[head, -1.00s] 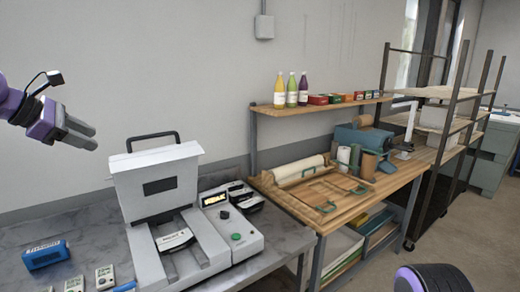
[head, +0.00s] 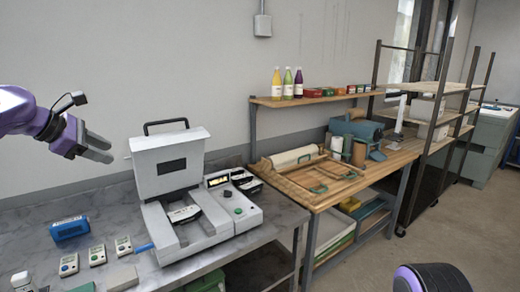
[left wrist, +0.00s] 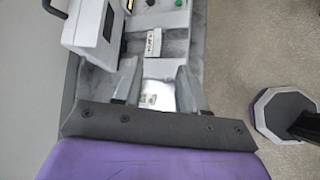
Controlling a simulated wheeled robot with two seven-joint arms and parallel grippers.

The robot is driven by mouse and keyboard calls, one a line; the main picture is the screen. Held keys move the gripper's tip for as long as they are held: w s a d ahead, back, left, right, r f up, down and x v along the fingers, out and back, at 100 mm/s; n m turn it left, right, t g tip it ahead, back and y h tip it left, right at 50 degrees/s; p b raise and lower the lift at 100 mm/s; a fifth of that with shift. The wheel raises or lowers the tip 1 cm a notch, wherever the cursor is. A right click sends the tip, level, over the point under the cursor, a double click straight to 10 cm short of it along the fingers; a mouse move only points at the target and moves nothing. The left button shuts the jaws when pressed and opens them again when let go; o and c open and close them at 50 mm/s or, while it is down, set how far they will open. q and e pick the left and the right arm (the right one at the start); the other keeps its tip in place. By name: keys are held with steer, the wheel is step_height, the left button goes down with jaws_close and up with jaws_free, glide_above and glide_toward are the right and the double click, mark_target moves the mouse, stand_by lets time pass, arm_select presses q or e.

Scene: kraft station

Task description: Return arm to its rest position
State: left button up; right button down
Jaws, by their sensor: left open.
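My left gripper (head: 98,149) is raised at the left of the head view, above the grey marbled bench (head: 112,217). In the left wrist view its two fingers (left wrist: 158,90) stand apart with nothing held between them. My right gripper is not in view; only a purple and black part of my body shows at the bottom right of the head view.
A grey-white machine (head: 166,160) with a raised lid stands on the bench, right of my left gripper. A blue box (head: 69,228) and small devices (head: 97,254) lie nearby. A wooden table (head: 340,183), a bottle shelf (head: 315,97) and a rack (head: 437,128) stand right. Floor is clear at right.

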arm_select(q)
steer(key=w+d+f+m+y+b, duration=0.1)
steer(key=d+f, duration=0.1)
steer(key=f, duration=0.7)
steer(key=w+d+f+g+b, duration=0.1)
steer(key=d+f, duration=0.1)
steer(key=f, duration=0.8)
steer(key=w+d+f+m+y+b, duration=0.1)
steer(key=d+f+b, duration=0.15)
steer(key=f, duration=0.65)
steer(key=s+d+f+m+g+y+b, duration=0.15)
steer(key=s+f, duration=0.25)
steer(key=f, duration=0.7)
steer(key=s+d+f+m, duration=0.2)
steer(key=s+f, duration=0.2)
steer(key=f, duration=0.6)
steer(key=s+f+m+g+y+b, duration=0.2)
steer(key=s+f+m+y+b, duration=0.15)
steer(key=s+f, duration=1.25)
steer(key=s+f+m+b, duration=0.1)
steer(key=s+f+m, duration=0.1)
steer(key=s, duration=0.9)
steer(key=s+f+m+y+b, duration=0.1)
steer(key=s+m, duration=0.4)
steer(key=s, duration=0.6)
steer(key=shift+s+a+f+b, duration=0.15)
steer(key=shift+a+f+b, duration=0.15)
steer(key=shift+f, duration=0.55)
steer(key=shift+g, duration=0.25)
